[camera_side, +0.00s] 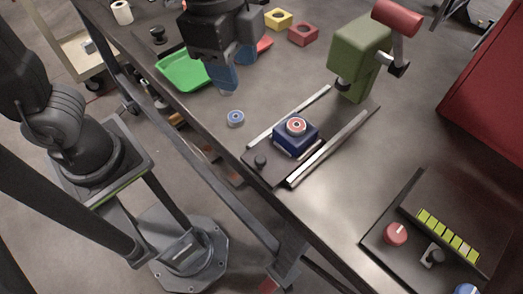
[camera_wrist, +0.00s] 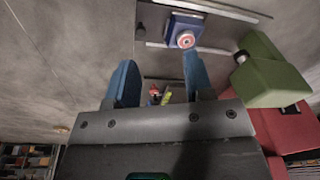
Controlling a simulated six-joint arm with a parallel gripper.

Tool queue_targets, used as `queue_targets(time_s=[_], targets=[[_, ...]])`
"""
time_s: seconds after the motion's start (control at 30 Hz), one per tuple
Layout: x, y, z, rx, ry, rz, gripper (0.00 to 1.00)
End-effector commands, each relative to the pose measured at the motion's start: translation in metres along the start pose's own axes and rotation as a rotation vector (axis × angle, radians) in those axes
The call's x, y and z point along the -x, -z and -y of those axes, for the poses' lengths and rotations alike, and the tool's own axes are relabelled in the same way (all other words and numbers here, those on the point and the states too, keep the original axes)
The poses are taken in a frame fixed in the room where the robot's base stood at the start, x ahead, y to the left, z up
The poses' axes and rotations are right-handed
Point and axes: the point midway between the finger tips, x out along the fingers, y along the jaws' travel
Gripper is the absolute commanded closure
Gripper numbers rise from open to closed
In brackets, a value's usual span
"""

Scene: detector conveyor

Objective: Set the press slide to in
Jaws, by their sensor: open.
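The press slide (camera_side: 270,171) is a dark plate with a black knob (camera_side: 260,161) at its near end, between two pale rails. It sits out toward the table's front edge. A blue block (camera_side: 294,138) with a red-and-white round part (camera_side: 297,125) rides on it, clear of the green press (camera_side: 358,55), which has a red handle (camera_side: 397,17). In the wrist view the block (camera_wrist: 184,27) shows at the top and the green press (camera_wrist: 268,72) at the right. My gripper (camera_side: 234,70) has blue fingers, open and empty, above the table to the slide's back left; its fingers also show in the wrist view (camera_wrist: 160,78).
A blue-and-white round part (camera_side: 235,118) lies on the table left of the slide. A green tray (camera_side: 182,72) and yellow (camera_side: 278,19) and red (camera_side: 303,34) blocks are at the back. A dark panel (camera_side: 445,215) with knobs is at the right. Bare table lies between slide and panel.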

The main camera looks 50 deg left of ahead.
Motion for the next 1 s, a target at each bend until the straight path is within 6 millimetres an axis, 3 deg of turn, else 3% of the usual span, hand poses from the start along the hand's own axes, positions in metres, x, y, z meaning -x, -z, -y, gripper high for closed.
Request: queue_targets(time_s=[0.03, 0.1, 0.27, 0.47, 1.0], targets=[[-0.006, 0.018, -0.010, -0.112, -0.028, 0.027, 0.52], [-0.010, 0.035, -0.020, -0.230, -0.055, 0.051, 0.52], [-0.016, 0.053, -0.034, -0.371, -0.086, 0.080, 0.52], [-0.033, 0.053, -0.037, -0.388, -0.092, 0.085, 0.52], [-0.134, 0.042, -0.044, -0.383, -0.092, 0.085, 0.52]])
